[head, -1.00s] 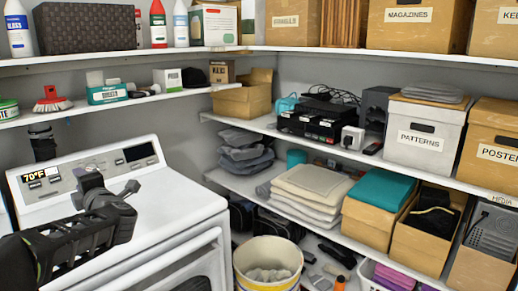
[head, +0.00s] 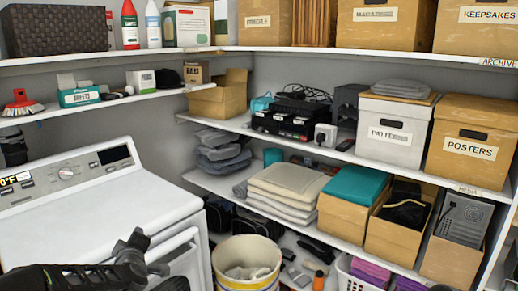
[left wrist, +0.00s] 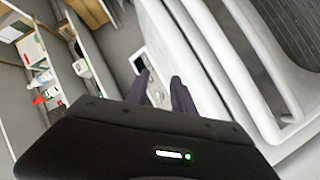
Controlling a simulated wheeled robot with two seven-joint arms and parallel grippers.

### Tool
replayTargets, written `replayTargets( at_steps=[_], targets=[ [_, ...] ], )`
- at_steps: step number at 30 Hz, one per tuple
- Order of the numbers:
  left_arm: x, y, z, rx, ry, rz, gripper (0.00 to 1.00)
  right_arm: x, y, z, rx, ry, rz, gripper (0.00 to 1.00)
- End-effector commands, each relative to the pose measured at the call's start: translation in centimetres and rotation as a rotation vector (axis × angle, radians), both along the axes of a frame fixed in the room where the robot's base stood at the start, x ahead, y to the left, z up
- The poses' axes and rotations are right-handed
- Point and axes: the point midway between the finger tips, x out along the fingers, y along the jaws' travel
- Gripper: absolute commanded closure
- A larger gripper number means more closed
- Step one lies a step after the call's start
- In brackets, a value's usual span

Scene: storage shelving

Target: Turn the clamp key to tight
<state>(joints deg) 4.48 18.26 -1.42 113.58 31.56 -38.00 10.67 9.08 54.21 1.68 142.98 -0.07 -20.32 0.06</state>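I cannot make out a clamp key in either view. My left gripper (head: 150,258) is in front of the white appliance, low in the head view, with nothing visible in it. In the left wrist view its two dark fingers (left wrist: 160,80) stand apart with a gap between them, and the gripper is open. The white appliance's rounded door frame (left wrist: 205,65) lies right of the fingers there. My right gripper does not show clearly in any frame.
The white washer or dryer (head: 95,205) fills the lower left. A white bucket with a yellow band (head: 248,268) stands on its right. Shelves carry a patterns box (head: 390,133), a posters box (head: 470,150), folded cloths (head: 285,185) and a teal-topped box (head: 350,190). A dark cylinder (head: 13,147) stands behind the appliance.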

Motion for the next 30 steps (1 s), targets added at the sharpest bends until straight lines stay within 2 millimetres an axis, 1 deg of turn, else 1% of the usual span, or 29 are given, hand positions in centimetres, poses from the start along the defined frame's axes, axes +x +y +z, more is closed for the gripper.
replayTargets(
  at_steps=[1, 2, 3, 5, 6, 8, 9, 11, 12, 14, 15, 17, 18, 19, 20, 21, 24, 27, 30],
  targets=[
    [-0.5, -2.1, -3.6, 0.025, 0.079, -0.069, 0.70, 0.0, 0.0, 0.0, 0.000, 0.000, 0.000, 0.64],
    [-0.9, -3.3, -5.6, 0.042, 0.123, -0.112, 0.70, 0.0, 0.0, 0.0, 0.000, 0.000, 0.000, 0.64],
    [-1.7, -5.0, -8.3, 0.062, 0.184, -0.173, 0.70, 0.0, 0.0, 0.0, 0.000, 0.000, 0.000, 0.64],
    [-3.1, -7.5, -12.2, 0.089, 0.272, -0.262, 0.70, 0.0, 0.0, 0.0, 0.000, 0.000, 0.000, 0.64],
    [-4.3, -9.1, -14.7, 0.104, 0.327, -0.322, 0.70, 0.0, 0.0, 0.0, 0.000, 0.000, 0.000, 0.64],
    [-6.5, -11.4, -18.4, 0.124, 0.410, -0.411, 0.70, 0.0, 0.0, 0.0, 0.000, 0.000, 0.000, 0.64],
    [-8.1, -12.9, -20.7, 0.134, 0.464, -0.471, 0.70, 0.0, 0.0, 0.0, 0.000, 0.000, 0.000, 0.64],
    [-10.8, -15.1, -24.0, 0.146, 0.543, -0.562, 0.70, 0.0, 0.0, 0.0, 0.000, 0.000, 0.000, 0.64],
    [-12.8, -16.5, -26.1, 0.150, 0.595, -0.622, 0.70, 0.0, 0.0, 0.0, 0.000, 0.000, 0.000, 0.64],
    [-16.1, -18.5, -29.0, 0.154, 0.670, -0.712, 0.70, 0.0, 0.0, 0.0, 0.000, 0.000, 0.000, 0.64],
    [-18.5, -19.7, -30.8, 0.154, 0.719, -0.774, 0.70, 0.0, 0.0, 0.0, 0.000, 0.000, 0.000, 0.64],
    [-22.2, -21.5, -33.2, 0.147, 0.791, -0.862, 0.70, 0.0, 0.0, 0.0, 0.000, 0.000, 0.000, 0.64],
    [-24.8, -22.6, -34.6, 0.139, 0.836, -0.919, 0.70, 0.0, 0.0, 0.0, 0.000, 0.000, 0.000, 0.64],
    [-26.7, -23.4, -35.5, 0.131, 0.868, -0.959, 0.70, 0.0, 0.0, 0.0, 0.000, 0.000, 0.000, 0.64],
    [-28.6, -24.1, -36.3, 0.122, 0.898, -0.997, 0.70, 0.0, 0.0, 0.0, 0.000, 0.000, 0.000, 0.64],
    [-30.9, -24.9, -37.2, 0.109, 0.935, -1.042, 0.70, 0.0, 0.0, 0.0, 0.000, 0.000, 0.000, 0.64],
    [-35.8, -26.5, -38.8, 0.071, 1.008, -1.122, 0.70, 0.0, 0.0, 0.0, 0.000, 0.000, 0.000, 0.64],
    [-38.9, -27.3, -39.8, 0.037, 1.057, -1.158, 0.70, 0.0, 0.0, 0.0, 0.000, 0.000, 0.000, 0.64],
    [-40.2, -27.7, -40.4, 0.017, 1.082, -1.169, 0.70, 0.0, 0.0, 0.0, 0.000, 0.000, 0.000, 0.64]
  ],
)
